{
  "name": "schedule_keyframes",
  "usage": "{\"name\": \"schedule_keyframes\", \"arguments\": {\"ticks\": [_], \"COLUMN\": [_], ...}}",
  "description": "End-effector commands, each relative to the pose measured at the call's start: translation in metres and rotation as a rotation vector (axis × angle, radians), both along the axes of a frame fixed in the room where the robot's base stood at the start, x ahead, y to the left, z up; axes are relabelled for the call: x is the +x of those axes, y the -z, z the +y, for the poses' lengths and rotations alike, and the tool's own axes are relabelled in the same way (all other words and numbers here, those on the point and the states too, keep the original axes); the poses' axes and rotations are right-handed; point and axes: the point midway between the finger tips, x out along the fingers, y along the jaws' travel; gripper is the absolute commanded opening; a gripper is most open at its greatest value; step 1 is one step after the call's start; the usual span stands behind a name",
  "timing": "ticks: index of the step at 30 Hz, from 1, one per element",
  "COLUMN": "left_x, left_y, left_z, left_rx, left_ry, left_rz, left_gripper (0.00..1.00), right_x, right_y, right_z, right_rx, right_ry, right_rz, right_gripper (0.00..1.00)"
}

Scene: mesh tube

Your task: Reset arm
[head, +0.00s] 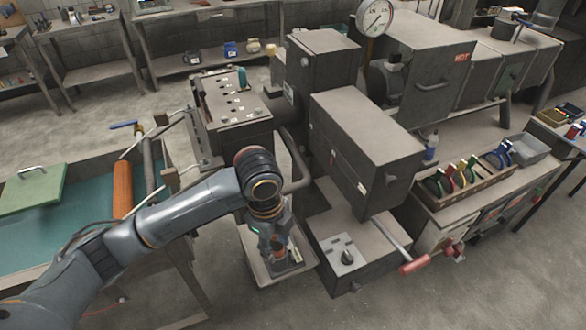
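My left arm (160,215) comes in from the lower left and bends down at its wrist. My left gripper (288,262) points down over a small light-edged platform (254,262) in front of the machine. Its fingers are small and dark here, and I cannot tell whether they are open or shut, or whether they touch anything. My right gripper is out of view. A lever with a red handle (415,264) sticks out from the machine (366,150), to the right of my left gripper and apart from it.
A control panel (232,110) stands behind my wrist. A low block with a knob (347,256) is close on the right. A table with an orange roller (122,188) and a green board (32,188) is at the left. A tool tray (465,188) lies on the right bench.

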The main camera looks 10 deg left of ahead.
Motion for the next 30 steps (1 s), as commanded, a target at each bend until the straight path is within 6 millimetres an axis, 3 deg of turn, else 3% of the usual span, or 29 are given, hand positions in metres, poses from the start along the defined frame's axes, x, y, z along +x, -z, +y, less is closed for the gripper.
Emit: {"name": "schedule_keyframes", "arguments": {"ticks": [5,10,15,18,23,30], "left_x": [-0.002,-0.021,-0.049,-0.063,-0.086,-0.124], "left_y": [0.002,0.016,0.032,0.039,0.051,0.068], "left_z": [-0.002,-0.023,-0.044,-0.046,-0.028,0.025], "left_rx": [-0.007,-0.087,-0.227,-0.296,-0.367,-0.364], "left_ry": [-0.008,-0.113,-0.383,-0.580,-0.930,-1.392], "left_rz": [0.000,-0.007,-0.015,-0.014,-0.010,-0.033], "left_gripper": [0.38,0.38,0.38,0.38,0.38,0.38], "right_x": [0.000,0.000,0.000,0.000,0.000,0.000], "right_y": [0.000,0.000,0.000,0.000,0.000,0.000], "right_z": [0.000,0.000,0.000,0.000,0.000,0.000], "right_rx": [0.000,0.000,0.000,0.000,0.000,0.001], "right_ry": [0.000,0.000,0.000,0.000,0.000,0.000], "right_rz": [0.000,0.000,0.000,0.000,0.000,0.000], "right_gripper": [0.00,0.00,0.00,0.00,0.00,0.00]}}
